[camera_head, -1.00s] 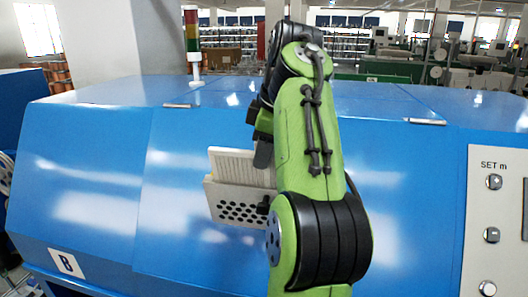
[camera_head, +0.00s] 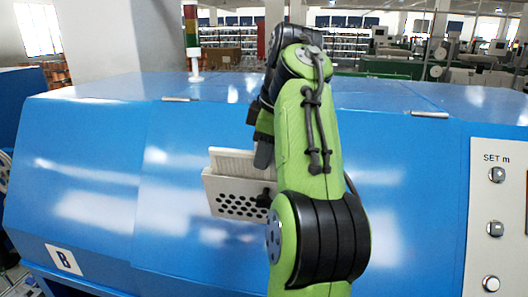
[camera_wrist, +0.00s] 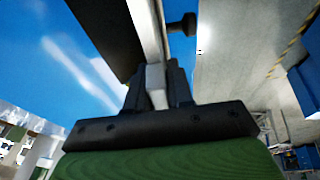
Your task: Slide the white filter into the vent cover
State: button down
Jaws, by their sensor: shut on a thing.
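The white filter (camera_head: 230,156) is a ribbed, flat panel. In the head view it stands partly inside the vent cover (camera_head: 212,188), with its upper strip showing above the cover's top edge. The vent cover is white with a grid of round holes and is on the machine's sloping blue front. A black knob (camera_head: 266,198) is at its right side and also shows in the wrist view (camera_wrist: 183,25). My gripper (camera_head: 263,153) is shut on the filter's right end. The wrist view shows my gripper's fingers (camera_wrist: 157,85) around a pale edge. My arm hides the cover's right part.
A grey control panel (camera_head: 495,215) with buttons is at the right. A signal tower (camera_head: 192,40) stands behind. The machine's top is mostly clear.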

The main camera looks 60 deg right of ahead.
aim_at(265, 177)
jog(key=shift+d+f+b, duration=0.15)
jog(key=shift+f+b, duration=0.3)
jog(key=shift+f, duration=0.15)
jog(key=shift+w+f, duration=0.1)
jog(key=shift+f, duration=0.05)
dwell(0.3)
jog(key=shift+d+f+b, duration=0.2)
jog(key=shift+f+b, duration=0.8)
jog(key=shift+f, duration=0.05)
jog(key=shift+w+r+p, duration=0.1)
jog(key=shift+r+p, duration=0.15)
jog(key=shift+p, duration=0.1)
jog(key=shift+r, duration=0.2)
dwell(0.4)
jog(key=shift+f, duration=0.1)
